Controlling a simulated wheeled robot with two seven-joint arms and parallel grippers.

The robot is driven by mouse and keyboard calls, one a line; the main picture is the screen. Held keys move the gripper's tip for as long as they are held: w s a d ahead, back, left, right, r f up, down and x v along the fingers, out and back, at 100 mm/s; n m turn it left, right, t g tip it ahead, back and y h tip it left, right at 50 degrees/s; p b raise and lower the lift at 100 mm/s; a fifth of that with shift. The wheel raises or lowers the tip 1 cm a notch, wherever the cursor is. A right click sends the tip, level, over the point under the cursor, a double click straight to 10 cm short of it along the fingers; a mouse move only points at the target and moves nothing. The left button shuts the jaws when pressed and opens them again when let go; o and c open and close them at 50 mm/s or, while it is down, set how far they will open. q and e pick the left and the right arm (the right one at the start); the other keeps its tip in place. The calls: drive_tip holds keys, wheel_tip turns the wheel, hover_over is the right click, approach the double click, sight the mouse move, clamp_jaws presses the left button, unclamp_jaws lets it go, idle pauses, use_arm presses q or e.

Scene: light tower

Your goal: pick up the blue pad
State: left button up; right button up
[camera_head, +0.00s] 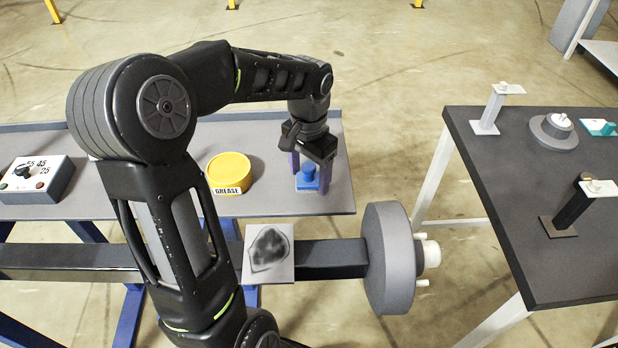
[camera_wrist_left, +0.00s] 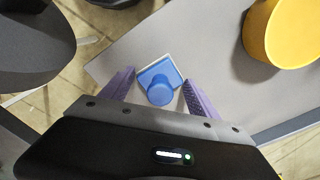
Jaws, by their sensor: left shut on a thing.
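The blue pad (camera_head: 307,178) is a small blue block with a round knob, at the right end of the grey bench. My left gripper (camera_head: 309,184) reaches down over it, with one purple finger on each side, and is shut on it. In the left wrist view the blue pad (camera_wrist_left: 160,82) has a pale lower edge and sits between the purple fingers (camera_wrist_left: 159,78). I cannot tell whether the pad touches the bench or is just above it. My right gripper is not in view.
A yellow grease tin (camera_head: 229,171) stands left of the gripper on the bench (camera_head: 335,195). A dial box (camera_head: 38,180) is at the far left. A dark beam with a grey disc (camera_head: 385,258) and a smudged white square (camera_head: 268,254) lies nearer. A dark table (camera_head: 520,200) with several parts stands right.

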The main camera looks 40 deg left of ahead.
sight(309, 166)
use_arm(q)
drive_tip(key=c, duration=0.9)
drive_tip(key=shift+c, duration=0.2)
wheel_tip(309, 166, up, 10)
drive_tip(key=shift+r, duration=0.1)
idle(0.4)
